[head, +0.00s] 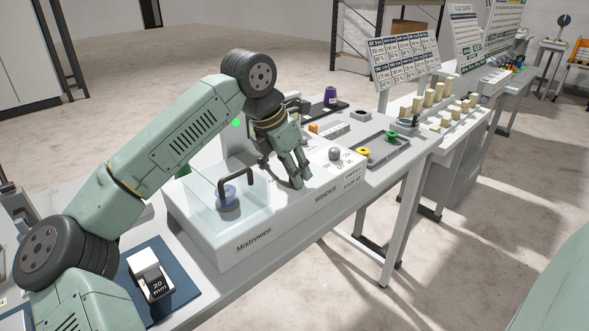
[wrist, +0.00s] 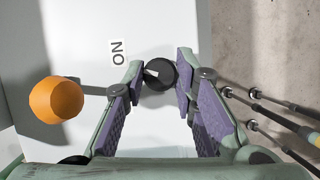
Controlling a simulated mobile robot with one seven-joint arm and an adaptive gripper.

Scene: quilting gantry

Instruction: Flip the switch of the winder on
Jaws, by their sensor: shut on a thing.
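The winder (head: 215,246) is a white, box-shaped machine on the long table, with "WINDER" and "Mistrowen" on its front. Its switch (wrist: 161,75) shows in the wrist view as a round black knob with a white mark on the side towards an "ON" label (wrist: 118,52). My gripper (wrist: 161,68) has its purple-padded fingers on both sides of the knob and is shut on it. In the head view my gripper (head: 299,184) reaches down to the front edge of the winder's top, and its fingers hide the switch.
A clear cover (head: 198,199) with a black handle stands left of my gripper. An orange knob (wrist: 55,100) is close to my left finger in the wrist view. A silver knob (head: 335,153) and a grey tray (head: 377,148) are to the right. Bare floor (head: 480,260) lies in front.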

